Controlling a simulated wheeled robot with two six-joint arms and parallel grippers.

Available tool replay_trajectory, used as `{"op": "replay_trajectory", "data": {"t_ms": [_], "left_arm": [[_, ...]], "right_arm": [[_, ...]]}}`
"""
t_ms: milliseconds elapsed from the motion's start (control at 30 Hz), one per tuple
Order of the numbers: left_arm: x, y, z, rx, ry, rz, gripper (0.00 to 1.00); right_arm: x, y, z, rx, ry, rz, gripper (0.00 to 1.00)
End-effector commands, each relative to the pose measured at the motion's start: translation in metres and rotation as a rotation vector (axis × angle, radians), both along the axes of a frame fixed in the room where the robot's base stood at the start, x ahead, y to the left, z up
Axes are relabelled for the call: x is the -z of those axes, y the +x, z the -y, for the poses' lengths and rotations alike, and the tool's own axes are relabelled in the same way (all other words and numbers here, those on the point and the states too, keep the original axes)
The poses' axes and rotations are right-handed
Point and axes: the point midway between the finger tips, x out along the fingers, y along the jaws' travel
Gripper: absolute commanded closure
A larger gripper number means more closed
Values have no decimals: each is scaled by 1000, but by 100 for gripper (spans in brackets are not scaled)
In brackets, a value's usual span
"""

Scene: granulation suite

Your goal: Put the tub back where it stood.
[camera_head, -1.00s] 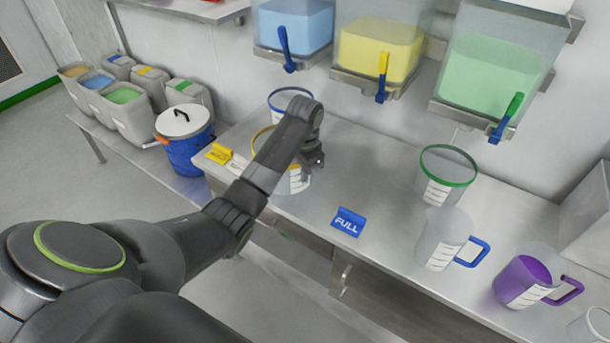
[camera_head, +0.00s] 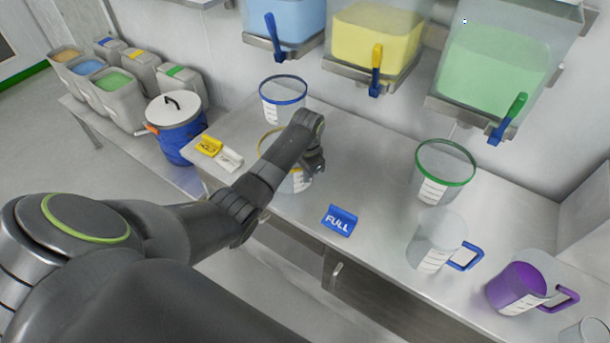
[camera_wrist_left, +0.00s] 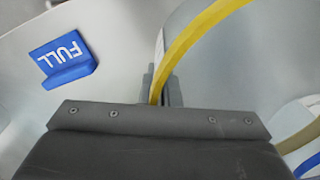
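The clear tub with a yellow rim (camera_head: 298,183) is at the left part of the steel bench, partly hidden behind my left arm. My left gripper (camera_head: 318,167) is at its right side. In the left wrist view the gripper's fingers (camera_wrist_left: 162,88) are close together on the yellow rim (camera_wrist_left: 190,40), pinching the tub's wall. I cannot tell whether the tub's base touches the bench. A blue-rimmed tub (camera_head: 283,103) stands behind it and a green-rimmed tub (camera_head: 441,172) to the right. My right gripper is not in view.
A blue FULL sign (camera_head: 339,221) stands near the bench's front edge, with yellow (camera_head: 208,145) and white (camera_head: 230,159) signs at the left. A clear jug (camera_head: 432,240) and a purple-filled jug (camera_head: 517,288) stand at right. Hoppers (camera_head: 376,40) with levers hang above. Bare bench lies right of my gripper.

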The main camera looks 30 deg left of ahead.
Motion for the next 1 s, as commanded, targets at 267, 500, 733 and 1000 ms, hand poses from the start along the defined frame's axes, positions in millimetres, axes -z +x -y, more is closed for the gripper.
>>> {"op": "replay_trajectory", "data": {"t_ms": [267, 500, 733, 1000], "left_arm": [[15, 1, 0, 0, 1, 3, 100], [18, 0, 0, 0, 1, 2, 100], [17, 0, 0, 0, 0, 1, 76], [14, 0, 0, 0, 0, 1, 76]], "right_arm": [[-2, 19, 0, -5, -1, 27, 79], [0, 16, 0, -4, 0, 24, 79], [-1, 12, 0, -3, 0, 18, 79], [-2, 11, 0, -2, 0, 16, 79]]}}
